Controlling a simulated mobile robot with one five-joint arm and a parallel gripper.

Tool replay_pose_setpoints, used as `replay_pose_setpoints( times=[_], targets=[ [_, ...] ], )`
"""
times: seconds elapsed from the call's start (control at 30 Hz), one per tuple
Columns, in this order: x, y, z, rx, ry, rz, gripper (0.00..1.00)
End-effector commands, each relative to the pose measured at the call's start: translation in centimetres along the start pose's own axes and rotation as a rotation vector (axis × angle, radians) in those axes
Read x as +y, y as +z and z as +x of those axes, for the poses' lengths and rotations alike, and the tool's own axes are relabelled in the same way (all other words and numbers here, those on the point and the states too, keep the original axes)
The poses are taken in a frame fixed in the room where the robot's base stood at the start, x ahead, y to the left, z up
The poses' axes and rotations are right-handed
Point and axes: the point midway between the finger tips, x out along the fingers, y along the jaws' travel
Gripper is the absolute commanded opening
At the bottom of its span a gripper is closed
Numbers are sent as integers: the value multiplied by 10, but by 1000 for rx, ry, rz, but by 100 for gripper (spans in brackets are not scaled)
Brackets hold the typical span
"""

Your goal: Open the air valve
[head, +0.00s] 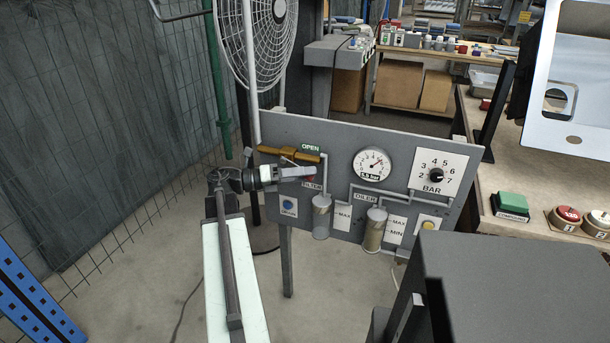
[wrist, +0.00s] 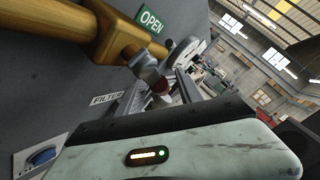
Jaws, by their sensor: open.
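The grey air panel (head: 340,137) stands upright on legs in the head view. The air valve (head: 283,152) is a brass body at its upper left, under a green OPEN label (head: 311,147). In the wrist view the valve body (wrist: 112,40) is large at upper left. A grey stem (wrist: 143,65) sticks out of it, with a red part (wrist: 160,86) at its end. My gripper (head: 312,172) is open just below the valve, close to the panel. In the wrist view my gripper (wrist: 182,88) has its fingers around or beside the red part; contact is unclear.
A pressure gauge (head: 372,163), a BAR dial (head: 436,175) and two glass bowls, one being the filter (head: 322,216), are on the panel. A fan (head: 258,40) stands behind it. A bench (head: 535,175) with buttons is at right.

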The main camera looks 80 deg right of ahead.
Motion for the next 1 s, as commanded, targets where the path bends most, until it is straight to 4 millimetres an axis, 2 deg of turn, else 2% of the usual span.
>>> replay_pose_setpoints(
  times=[0.17, 0.27, 0.33, 0.37, 1.0],
  targets=[
    [0, 0, 0, 0, 0, 0, 43],
    [0, 0, 0, 0, 0, 0, 21],
    [0, 0, 0, 1, 0, 0, 1],
    [0, 0, 0, 1, 0, 0, 0],
    [0, 0, 1, 1, -1, 0, 0]
  ],
)
